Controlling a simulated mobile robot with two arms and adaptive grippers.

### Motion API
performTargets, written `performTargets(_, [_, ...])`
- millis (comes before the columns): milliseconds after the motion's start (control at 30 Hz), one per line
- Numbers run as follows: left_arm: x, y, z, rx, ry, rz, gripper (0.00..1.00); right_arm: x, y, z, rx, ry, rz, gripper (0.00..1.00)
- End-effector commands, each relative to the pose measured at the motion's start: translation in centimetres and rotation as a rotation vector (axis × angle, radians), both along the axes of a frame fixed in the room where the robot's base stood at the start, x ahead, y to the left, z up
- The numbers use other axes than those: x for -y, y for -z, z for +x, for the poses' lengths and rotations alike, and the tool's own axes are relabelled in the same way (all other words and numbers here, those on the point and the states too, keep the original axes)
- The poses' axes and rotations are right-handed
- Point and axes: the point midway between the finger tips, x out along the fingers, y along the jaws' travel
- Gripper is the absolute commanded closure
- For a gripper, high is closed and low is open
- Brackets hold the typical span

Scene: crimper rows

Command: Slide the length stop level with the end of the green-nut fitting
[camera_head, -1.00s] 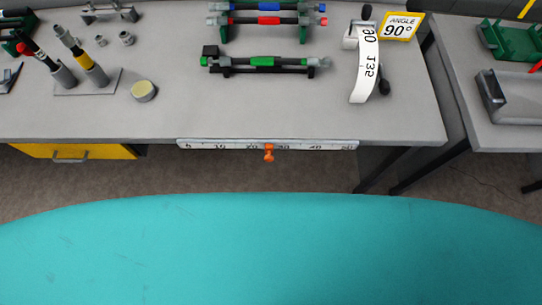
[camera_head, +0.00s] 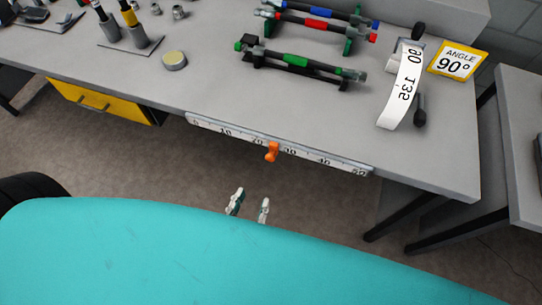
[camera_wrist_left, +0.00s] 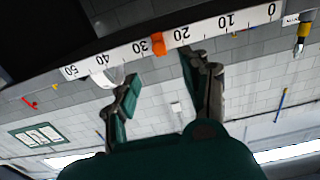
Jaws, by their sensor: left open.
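The orange length stop (camera_head: 272,152) sits on the white ruler scale (camera_head: 225,134) along the table's front edge, between the 20 and 30 marks. It also shows in the left wrist view (camera_wrist_left: 158,43), where the scale appears upside down. A dark hose assembly with a green sleeve (camera_head: 297,61) lies on a black holder on the table. A small green part (camera_head: 239,46), perhaps the green nut, shows at its left end. My left gripper (camera_head: 250,204) is open and empty, below and in front of the stop, apart from it. Its fingers (camera_wrist_left: 162,70) straddle empty space in the wrist view.
Hoses with blue (camera_head: 322,11) and red (camera_head: 318,24) sleeves rest on a green rack behind. A curved white angle scale (camera_head: 402,88) and a yellow-framed 90° sign (camera_head: 458,62) stand at right. A yellow drawer (camera_head: 98,102) is below the table.

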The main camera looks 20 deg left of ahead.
Motion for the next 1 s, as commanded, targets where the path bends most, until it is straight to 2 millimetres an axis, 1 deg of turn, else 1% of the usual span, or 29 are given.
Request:
performTargets(33, [0.1, -0.3, 1.4, 0.006, -0.001, 0.0, 0.53, 0.1, -0.3, 0.0, 0.0, 0.0, -0.001, 0.54])
performTargets(300, [0.3, -0.2, 7.3, 0.003, 0.0, 0.0, 0.53, 1.1, -1.1, 0.1, 0.002, 0.0, -0.013, 0.54])
performTargets(500, [0.4, -0.1, 10.9, 0.001, 0.0, -0.002, 0.53, 1.6, -1.4, 0.1, 0.001, 0.003, -0.019, 0.54])
performTargets(600, [0.4, 0.0, 12.0, 0.0, 0.0, 0.0, 0.53, 1.6, -1.5, 0.1, 0.001, 0.004, -0.019, 0.54])
performTargets(700, [0.4, 0.0, 12.7, 0.0, 0.0, 0.0, 0.53, 1.6, -1.6, 0.1, 0.001, 0.003, -0.019, 0.54])
performTargets(1000, [0.5, 0.0, 13.0, -0.002, 0.001, 0.0, 0.53, 1.4, -1.5, 0.1, 0.001, 0.003, -0.017, 0.54])
